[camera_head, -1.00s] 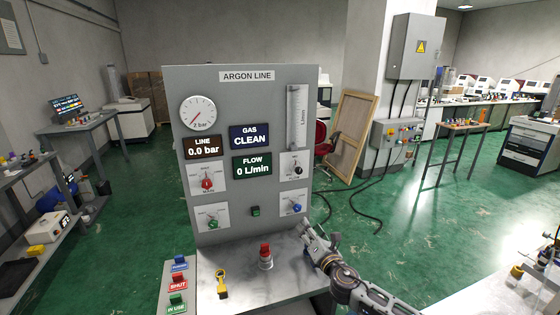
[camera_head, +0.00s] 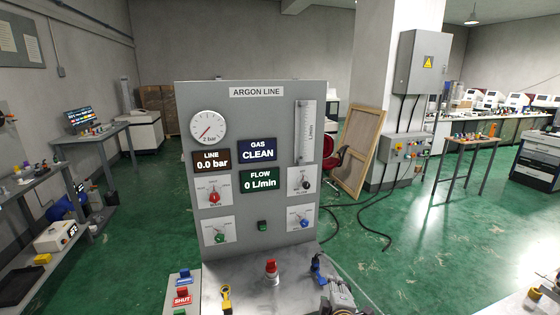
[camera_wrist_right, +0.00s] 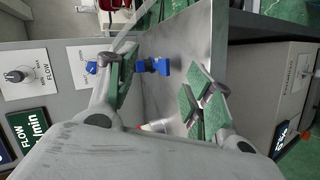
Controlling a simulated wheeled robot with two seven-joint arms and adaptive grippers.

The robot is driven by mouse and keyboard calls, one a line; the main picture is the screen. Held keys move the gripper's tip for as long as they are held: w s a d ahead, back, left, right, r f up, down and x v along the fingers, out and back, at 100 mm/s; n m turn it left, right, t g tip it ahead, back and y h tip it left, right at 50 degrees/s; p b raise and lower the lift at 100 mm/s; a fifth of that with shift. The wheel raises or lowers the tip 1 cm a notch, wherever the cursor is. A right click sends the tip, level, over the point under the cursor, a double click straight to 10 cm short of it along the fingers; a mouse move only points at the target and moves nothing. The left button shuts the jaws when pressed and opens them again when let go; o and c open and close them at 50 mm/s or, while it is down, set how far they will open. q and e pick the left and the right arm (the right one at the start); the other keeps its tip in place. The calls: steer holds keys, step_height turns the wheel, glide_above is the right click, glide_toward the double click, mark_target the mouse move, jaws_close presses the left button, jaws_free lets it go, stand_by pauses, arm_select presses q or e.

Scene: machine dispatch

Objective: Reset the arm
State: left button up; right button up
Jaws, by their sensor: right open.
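My right gripper (camera_head: 338,292) is at the lower right of the bench in the head view, partly cut off by the bottom edge. In the right wrist view its green-padded fingers (camera_wrist_right: 163,95) stand apart with nothing gripped. A blue object (camera_head: 317,268) is on the metal bench just beyond the gripper. In the wrist view the blue object (camera_wrist_right: 153,66) shows in the space between the fingers, beyond them. I cannot tell whether it touches a finger. The grey ARGON LINE panel (camera_head: 256,110) stands upright behind the bench. My left gripper is not in view.
The metal bench (camera_head: 246,275) carries a red-topped piece (camera_head: 271,269) and a yellow-and-black item (camera_head: 226,298). Blue and red tags lie on a plate (camera_head: 172,285) at left. The panel has several knobs, a gauge and displays.

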steer(key=s+d+f+m+g, duration=0.2)
steer(key=s+f+m+g, duration=0.15)
steer(key=s, duration=0.45)
steer(key=s+d+f+m+g+y, duration=0.1)
steer(key=s+d+f+m+g, duration=0.15)
steer(key=s+m, duration=0.45)
steer(key=s+d+f+m+g, duration=0.2)
steer(key=s+m+g, duration=0.1)
steer(key=s, duration=0.7)
steer(key=s+f+g, duration=0.2)
steer(key=s+f, duration=0.1)
steer(key=f, duration=3)
steer(key=s+d+f, duration=0.2)
steer(key=s+f, duration=0.7)
steer(key=s, duration=0.2)
steer(key=s+d+f+g, duration=0.1)
steer(key=s+d+f, duration=0.1)
steer(key=s+f, duration=0.8)
steer(key=shift+s+f+n, duration=0.25)
steer(key=shift+s+n, duration=0.2)
steer(key=shift+s, duration=0.25)
